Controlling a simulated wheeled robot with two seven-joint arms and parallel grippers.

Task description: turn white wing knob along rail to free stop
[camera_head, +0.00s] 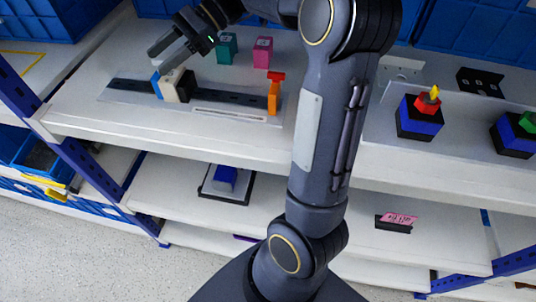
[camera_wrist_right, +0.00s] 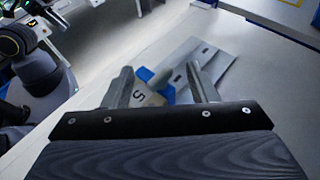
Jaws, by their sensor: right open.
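A white block (camera_head: 172,87), which seems to be the wing knob's body, sits near the left end of a black rail (camera_head: 230,101) on a grey plate. A blue piece (camera_head: 156,85) is at its left and a black part (camera_head: 187,88) at its right. My right gripper (camera_head: 160,61) is open above the block, its fingers pointing down-left. No contact is clear. My left gripper is not in view.
An orange upright piece (camera_head: 273,95) stands at the rail's right end. Teal (camera_head: 227,47) and pink (camera_head: 263,53) blocks stand behind the rail. Blue-and-black switch boxes (camera_head: 419,121) stand at right. The shelf in front of the rail (camera_head: 150,122) is clear.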

